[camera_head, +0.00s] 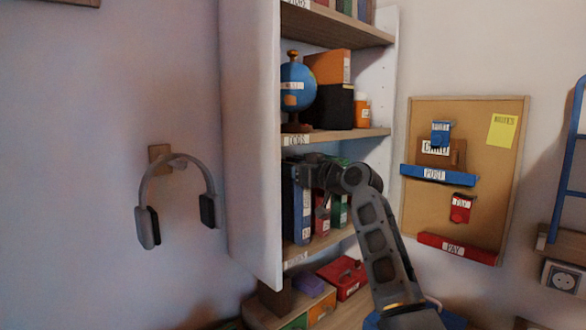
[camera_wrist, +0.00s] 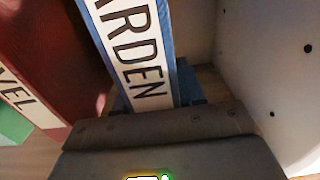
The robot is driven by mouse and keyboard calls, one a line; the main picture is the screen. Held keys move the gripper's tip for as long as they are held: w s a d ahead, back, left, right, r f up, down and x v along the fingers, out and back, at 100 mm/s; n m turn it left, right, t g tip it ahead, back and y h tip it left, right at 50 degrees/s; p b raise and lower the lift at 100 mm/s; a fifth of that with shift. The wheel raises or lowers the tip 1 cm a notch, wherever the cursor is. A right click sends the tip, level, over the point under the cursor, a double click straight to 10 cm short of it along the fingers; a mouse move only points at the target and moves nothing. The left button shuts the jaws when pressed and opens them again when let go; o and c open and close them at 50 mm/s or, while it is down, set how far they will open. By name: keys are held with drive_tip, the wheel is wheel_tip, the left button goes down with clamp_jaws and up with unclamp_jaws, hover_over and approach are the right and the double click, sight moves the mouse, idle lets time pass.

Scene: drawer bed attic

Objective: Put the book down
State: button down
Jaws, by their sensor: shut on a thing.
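A blue book (camera_head: 302,215) with a white spine label stands upright at the left end of the lower shelf bay. In the wrist view the blue book (camera_wrist: 172,40) fills the middle, and its label reads "ARDEN", with the start cut off. My gripper (camera_head: 306,172) reaches in from the right and is shut on the blue book near its top. The fingertips are mostly hidden. I cannot tell whether the book's lower edge touches the shelf board (camera_head: 318,246).
A red book (camera_head: 322,222) and a green book (camera_head: 339,212) stand right of the blue one. The white side panel (camera_head: 250,130) is close on its left. The shelf above holds a globe (camera_head: 297,85) and boxes.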

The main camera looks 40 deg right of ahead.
drive_tip(key=shift+f, duration=0.15)
drive_tip(key=c, duration=0.7)
unclamp_jaws()
drive_tip(key=s+b, duration=0.2)
drive_tip(key=s, duration=1)
drive_tip(key=shift+d, duration=0.2)
